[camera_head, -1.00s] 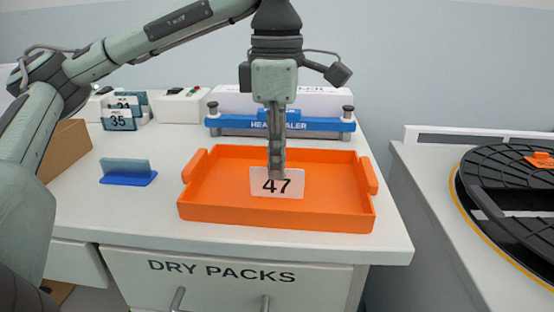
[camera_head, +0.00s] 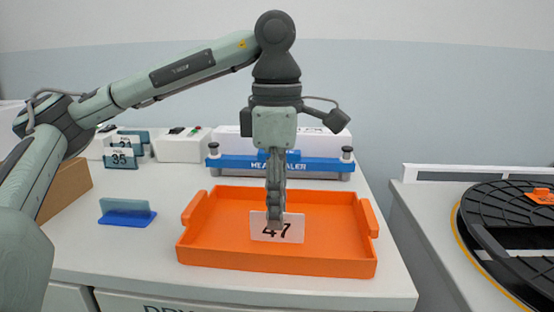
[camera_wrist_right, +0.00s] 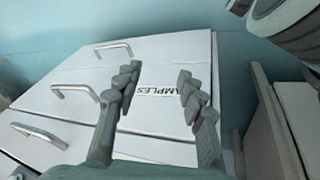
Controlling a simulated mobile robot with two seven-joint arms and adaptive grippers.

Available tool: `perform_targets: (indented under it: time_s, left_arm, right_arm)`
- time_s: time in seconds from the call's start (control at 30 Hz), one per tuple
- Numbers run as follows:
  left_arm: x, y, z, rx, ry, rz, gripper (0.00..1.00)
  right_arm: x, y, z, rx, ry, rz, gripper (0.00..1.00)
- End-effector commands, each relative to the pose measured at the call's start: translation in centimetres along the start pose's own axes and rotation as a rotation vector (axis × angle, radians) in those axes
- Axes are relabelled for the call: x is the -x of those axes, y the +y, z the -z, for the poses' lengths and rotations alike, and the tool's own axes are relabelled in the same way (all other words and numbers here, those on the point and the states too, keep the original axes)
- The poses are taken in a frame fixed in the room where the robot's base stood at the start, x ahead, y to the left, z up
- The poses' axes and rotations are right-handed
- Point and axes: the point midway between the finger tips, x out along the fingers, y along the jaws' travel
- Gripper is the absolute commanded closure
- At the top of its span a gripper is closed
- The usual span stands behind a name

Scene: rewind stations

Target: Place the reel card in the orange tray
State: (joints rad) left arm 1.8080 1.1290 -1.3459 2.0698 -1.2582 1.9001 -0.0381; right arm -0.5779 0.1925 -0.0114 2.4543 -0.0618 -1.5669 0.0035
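The reel card (camera_head: 292,231) is white with a black "47". It stands roughly upright within the orange tray (camera_head: 330,268) in the head view. My left gripper (camera_head: 275,222) points straight down in front of the card, its fingers covering part of the number. The fingers look closed together on the card from this side; whether the card's lower edge touches the tray floor I cannot tell. My right gripper (camera_wrist_right: 158,95) is open and empty in the right wrist view, in front of a white drawer cabinet labelled "AMPLES".
A blue heat sealer (camera_head: 240,163) stands behind the tray. A black reel (camera_head: 515,230) lies on the right-hand counter.

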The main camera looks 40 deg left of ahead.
Motion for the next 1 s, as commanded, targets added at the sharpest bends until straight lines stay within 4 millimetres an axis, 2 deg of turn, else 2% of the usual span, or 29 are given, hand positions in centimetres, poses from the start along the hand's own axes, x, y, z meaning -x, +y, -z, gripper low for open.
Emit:
perform_targets:
  time_s: [0.17,0.3,0.5,0.7,1.0]
  left_arm:
    - [4.2,0.1,-0.1,0.0,-0.004,-0.003,0.74]
    - [7.7,0.0,-0.1,0.0,-0.002,-0.003,0.74]
    - [10.8,0.0,-0.1,-0.002,-0.001,-0.002,0.74]
    - [12.0,0.0,-0.1,-0.001,0.0,0.0,0.74]
    - [12.0,0.0,0.0,-0.001,0.0,0.001,0.74]
  right_arm:
    - [-0.6,0.1,0.0,0.0,-0.012,0.001,0.6]
    - [-2.9,-0.5,0.1,0.004,-0.024,0.017,0.6]
    - [-6.7,-1.3,-0.2,0.005,-0.035,0.039,0.6]
    - [-8.5,-1.8,-0.7,0.005,-0.04,0.05,0.6]
    - [-8.8,-1.9,-0.7,0.005,-0.039,0.051,0.6]
